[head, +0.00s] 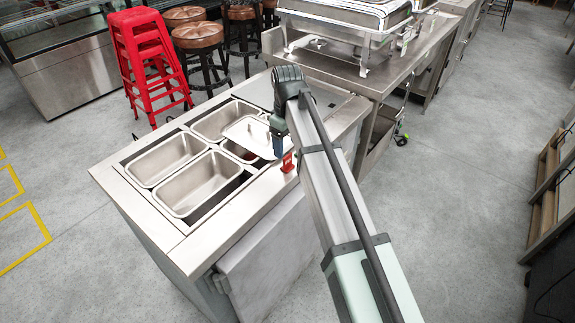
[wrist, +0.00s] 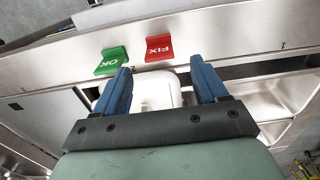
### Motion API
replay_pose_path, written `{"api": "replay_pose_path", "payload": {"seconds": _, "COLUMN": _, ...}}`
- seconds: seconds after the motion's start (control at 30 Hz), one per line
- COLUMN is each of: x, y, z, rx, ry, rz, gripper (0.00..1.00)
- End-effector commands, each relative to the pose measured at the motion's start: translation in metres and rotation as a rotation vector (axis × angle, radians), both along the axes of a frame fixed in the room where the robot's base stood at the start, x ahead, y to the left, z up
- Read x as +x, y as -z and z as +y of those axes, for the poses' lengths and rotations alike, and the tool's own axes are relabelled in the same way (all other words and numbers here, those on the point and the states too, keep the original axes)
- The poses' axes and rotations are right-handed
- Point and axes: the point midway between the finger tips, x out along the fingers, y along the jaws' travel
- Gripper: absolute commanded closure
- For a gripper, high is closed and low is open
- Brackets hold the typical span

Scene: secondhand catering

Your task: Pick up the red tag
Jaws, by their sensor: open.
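The red tag (wrist: 159,48), marked FIX, is an angled piece on the steel rim of the counter. It lies just beyond the fingertips in the wrist view, between their lines and apart from them. In the head view the red tag (head: 288,162) shows beside my gripper (head: 278,148), partly hidden by my arm. My gripper (wrist: 160,67) has two blue fingers spread wide with nothing held between them. A green tag (wrist: 111,61), marked OK, stands left of the red one in the wrist view; I cannot make it out in the head view.
Steel pans (head: 200,183) sit in the counter (head: 130,205) left of my gripper. A pale lid (head: 250,133) lies tilted by them, and shows between my fingers. A chafing dish (head: 345,22) stands on the bench behind. Red stools (head: 143,55) are at the back left.

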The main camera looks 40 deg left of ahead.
Motion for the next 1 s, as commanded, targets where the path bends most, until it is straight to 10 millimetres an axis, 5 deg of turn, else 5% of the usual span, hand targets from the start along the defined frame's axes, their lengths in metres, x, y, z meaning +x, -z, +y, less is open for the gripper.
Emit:
{"api": "replay_pose_path", "payload": {"seconds": 0.8, "x": 0.0, "y": 0.069, "z": -0.002, "rx": 0.0, "ry": 0.0, "rz": 0.0, "gripper": 0.28}}
{"api": "replay_pose_path", "payload": {"seconds": 1.0, "x": 0.001, "y": 0.071, "z": -0.001, "rx": 0.001, "ry": 0.0, "rz": -0.001, "gripper": 0.28}}
